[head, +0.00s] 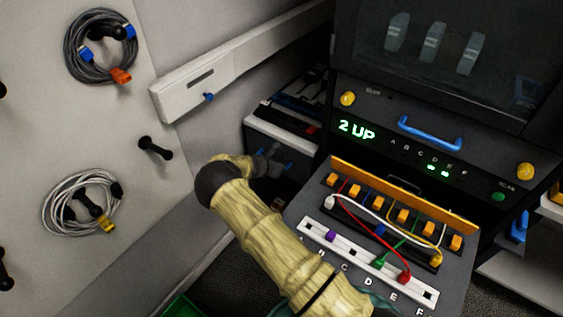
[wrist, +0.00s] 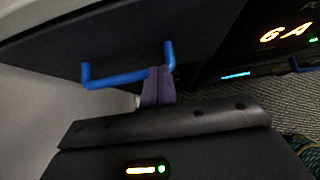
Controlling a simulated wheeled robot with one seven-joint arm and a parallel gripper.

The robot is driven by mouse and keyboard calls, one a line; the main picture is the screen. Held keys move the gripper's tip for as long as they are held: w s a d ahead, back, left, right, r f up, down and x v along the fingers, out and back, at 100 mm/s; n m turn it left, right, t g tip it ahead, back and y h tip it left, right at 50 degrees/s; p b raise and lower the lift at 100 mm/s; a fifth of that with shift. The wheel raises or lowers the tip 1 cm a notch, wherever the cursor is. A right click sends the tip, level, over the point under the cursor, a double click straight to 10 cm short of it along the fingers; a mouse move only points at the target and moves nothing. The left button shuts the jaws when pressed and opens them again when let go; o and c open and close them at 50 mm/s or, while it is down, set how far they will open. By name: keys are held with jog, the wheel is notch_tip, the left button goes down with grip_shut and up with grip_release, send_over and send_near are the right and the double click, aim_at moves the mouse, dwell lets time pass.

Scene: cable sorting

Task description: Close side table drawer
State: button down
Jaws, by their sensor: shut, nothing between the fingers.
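The side table drawer (head: 283,135) is left of the dark console in the head view. Its top is open to view, with dark and red items inside. In the wrist view its dark front (wrist: 60,48) fills the upper left, with a blue bar handle (wrist: 120,79) on it. My gripper (head: 270,158) is at the drawer front in the head view, partly hidden by my wrist. In the wrist view the purple fingers (wrist: 158,80) are shut and empty, at the right end of the handle. I cannot tell whether they touch the handle or the front.
The console (head: 430,150) with a lit "2 UP" display stands right of the drawer. A sloped panel (head: 375,235) with plugs and coloured cables lies right of my arm. Coiled cables (head: 73,55) hang on the left wall board. A white rail (head: 225,70) juts out behind.

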jog(key=v, duration=1)
jog(key=s+d+r+m+g+y+p, duration=0.2)
jog(key=s+d+r+m+g, duration=0.2)
jog(key=s+d+r+m, duration=0.8)
jog(key=s+d+r+m+y+p, duration=0.1)
jog(key=s+r+m+y+p, duration=0.1)
jog(key=s+r+m, duration=0.5)
jog(key=s+d+r+m+y+p, duration=0.1)
jog(key=s+r+m+y+p, duration=0.1)
jog(key=s+r+m, duration=0.5)
jog(key=s+m, duration=0.1)
jog(key=s, duration=0.4)
jog(key=shift+r+m+g, duration=0.2)
jog(key=shift+m+g, duration=0.2)
jog(key=shift+d, duration=0.15)
